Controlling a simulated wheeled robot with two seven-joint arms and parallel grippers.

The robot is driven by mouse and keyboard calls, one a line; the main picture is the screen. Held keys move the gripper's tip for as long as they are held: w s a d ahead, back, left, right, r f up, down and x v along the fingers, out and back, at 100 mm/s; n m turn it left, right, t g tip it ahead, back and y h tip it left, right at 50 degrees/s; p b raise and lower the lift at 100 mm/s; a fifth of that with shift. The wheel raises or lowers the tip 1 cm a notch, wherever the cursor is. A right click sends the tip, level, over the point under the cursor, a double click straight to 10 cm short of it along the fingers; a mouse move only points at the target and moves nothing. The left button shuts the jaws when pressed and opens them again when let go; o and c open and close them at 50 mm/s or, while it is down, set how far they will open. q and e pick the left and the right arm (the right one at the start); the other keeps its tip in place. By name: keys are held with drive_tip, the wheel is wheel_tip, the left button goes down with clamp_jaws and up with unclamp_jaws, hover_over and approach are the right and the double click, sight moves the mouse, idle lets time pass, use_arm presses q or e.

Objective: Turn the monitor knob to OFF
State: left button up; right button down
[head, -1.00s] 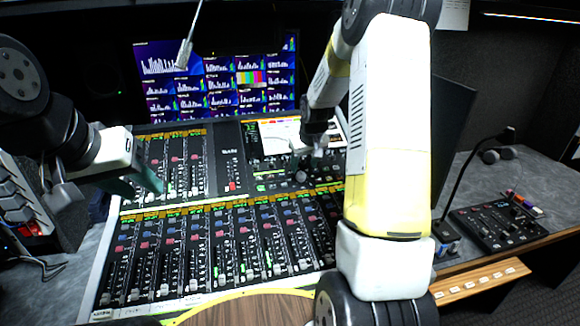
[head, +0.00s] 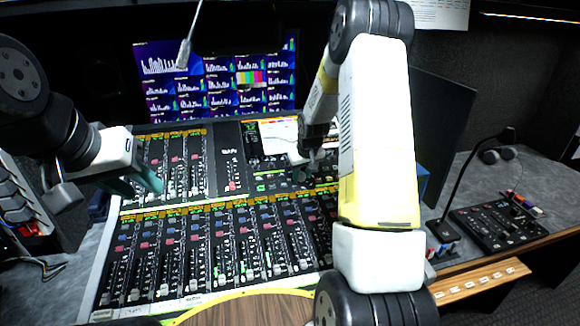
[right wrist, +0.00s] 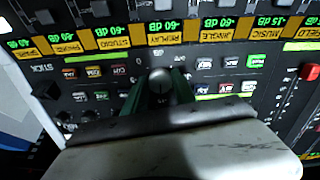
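The monitor knob (right wrist: 160,84) is a small dark round knob on the console panel, seen in the right wrist view. My right gripper (right wrist: 160,92) has its dark green fingers on either side of the knob, apart from each other; I cannot tell whether they touch it. The knob's lettering is not readable. In the head view my right gripper (head: 311,166) is down at the console's upper right section, partly hidden by my arm, and the knob cannot be made out there. My left gripper (head: 136,183) is open and empty above the console's left side.
The mixing console (head: 220,235) with rows of faders fills the middle. A bank of screens (head: 215,80) stands behind it. A gooseneck microphone (head: 455,190) and a small control box (head: 498,223) stand on the right desk. A red button (right wrist: 310,71) lies right of the knob.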

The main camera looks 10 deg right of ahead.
drive_tip(key=shift+n, duration=0.4)
drive_tip(key=n, duration=0.5)
drive_tip(key=shift+n, duration=0.3)
drive_tip(key=n, duration=0.7)
drive_tip(key=shift+w+d, duration=0.1)
drive_tip(key=n, duration=0.6)
drive_tip(key=shift+n, duration=0.3)
drive_tip(key=n, duration=0.7)
drive_tip(key=shift+w+r, duration=0.1)
drive_tip(key=c, duration=1)
unclamp_jaws()
